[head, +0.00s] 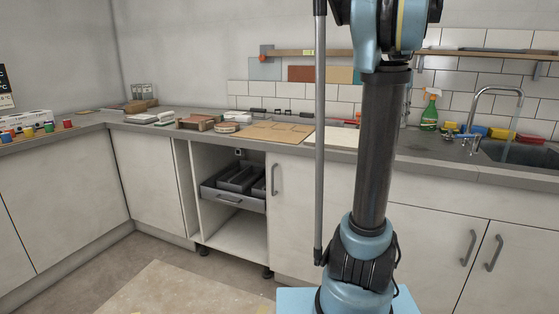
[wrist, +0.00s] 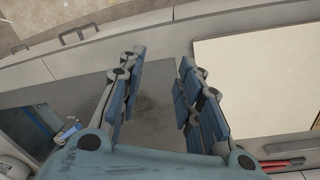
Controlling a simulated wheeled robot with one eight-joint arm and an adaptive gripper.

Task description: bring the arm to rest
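My gripper (wrist: 162,62) shows in the wrist view with its two fingers apart and nothing between them. It is above the grey worktop (wrist: 150,100), with a pale flat board (wrist: 255,75) lying to its right. In the head view my arm rises through the right of centre and leaves the top edge, so my gripper is hidden there. Low stacks of tiles (head: 195,122) and a round stack (head: 227,127) lie on the worktop left of a tan board (head: 265,133).
A sink (head: 515,152) with a curved tap (head: 492,92) is at the right, with a green spray bottle (head: 430,112) nearby. A shelf (head: 490,52) is on the wall. An open cabinet holds a grey drawer (head: 232,199). Floor shows at the lower left.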

